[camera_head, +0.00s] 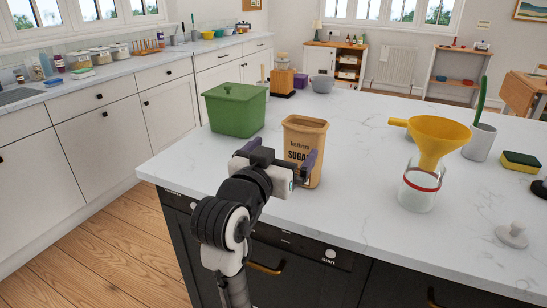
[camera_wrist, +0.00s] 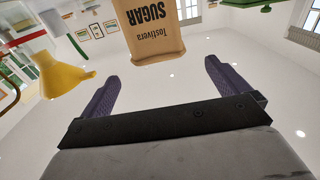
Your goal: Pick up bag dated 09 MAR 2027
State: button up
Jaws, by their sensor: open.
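A brown paper bag (camera_head: 313,133) printed "Tostivera SUGAR" stands upright near the front edge of the white marble counter. No date is legible on it in either view. My gripper (camera_head: 281,153) is open and empty at the near side of the bag, its purple fingers spread apart. In the wrist view the picture is upside down, and the bag (camera_wrist: 152,25) shows beyond the open fingers (camera_wrist: 161,70). I cannot tell whether a finger touches it.
The marble counter (camera_head: 345,225) holds a green lidded box (camera_head: 234,108) left of the bag. A yellow funnel (camera_head: 432,140) sits in a glass jar (camera_head: 418,190) to the right. A white pot (camera_head: 480,142) and a sponge (camera_head: 521,161) stand further right. Clear counter lies between bag and jar.

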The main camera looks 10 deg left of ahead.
jog(key=p, duration=0.2)
send_near(309, 124)
jog(key=x, duration=0.3)
jog(key=shift+w+f, duration=0.2)
jog(key=shift+w, duration=0.2)
jog(key=x, duration=0.2)
jog(key=p+x, duration=0.1)
jog(key=x, duration=0.1)
jog(key=shift+w+d+r, duration=0.2)
jog(key=shift+w+r, duration=0.05)
jog(key=shift+w, duration=0.05)
jog(key=shift+w+d+f, duration=0.1)
jog(key=shift+w, duration=0.3)
jog(key=c, duration=1.4)
jog(key=shift+o, duration=0.2)
